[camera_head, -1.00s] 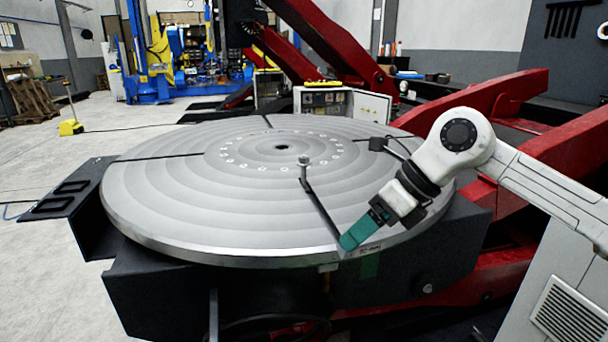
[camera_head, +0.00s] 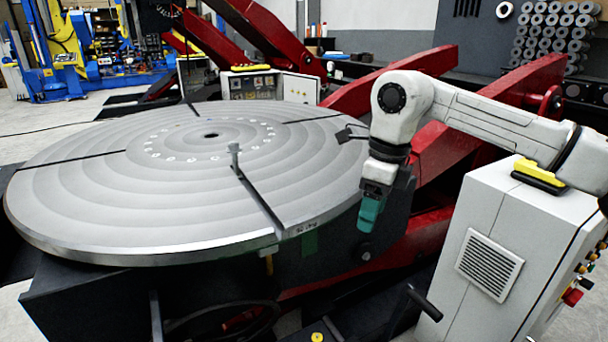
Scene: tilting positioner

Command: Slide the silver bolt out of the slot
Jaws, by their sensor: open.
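The silver bolt (camera_head: 235,155) stands upright in the near radial slot (camera_head: 262,204) of the round grey table (camera_head: 90,195), at the slot's inner end. My gripper (camera_head: 369,215), with teal fingers, hangs pointing down beyond the right rim of the table. It is well to the right of the bolt and apart from it. The gap between the fingers does not show clearly, and nothing shows held in them.
Red lifting arms (camera_head: 400,75) rise behind and to the right of the table. A white cabinet (camera_head: 515,250) stands at the right. The table top around the bolt is clear.

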